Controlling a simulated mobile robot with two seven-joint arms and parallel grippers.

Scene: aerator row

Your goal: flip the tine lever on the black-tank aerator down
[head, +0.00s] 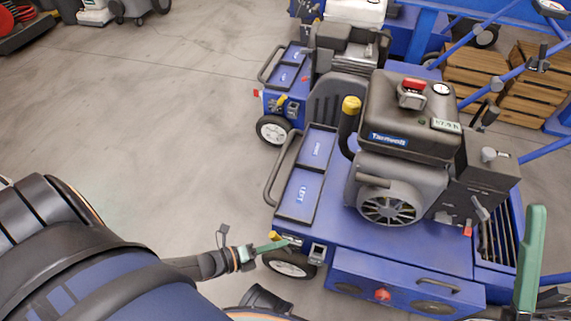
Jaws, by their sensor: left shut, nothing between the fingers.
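The black-tank aerator is the near blue machine, with a dark tank (410,112) on top. At its left front corner a small lever with a yellow tip (273,236) shows, partly hidden by my gripper; I take it for the tine lever. Its exact angle is hard to tell. My left gripper (282,244) is shut and empty, its green fingertips right at this lever; whether they touch cannot be told. A large green finger (530,258) at the right edge looks like part of my right gripper; its opening does not show.
A second blue aerator with a white tank (356,12) stands just behind, with a similar yellow-tipped lever (282,102) at its corner. Wooden crates (482,72) stand at the back right.

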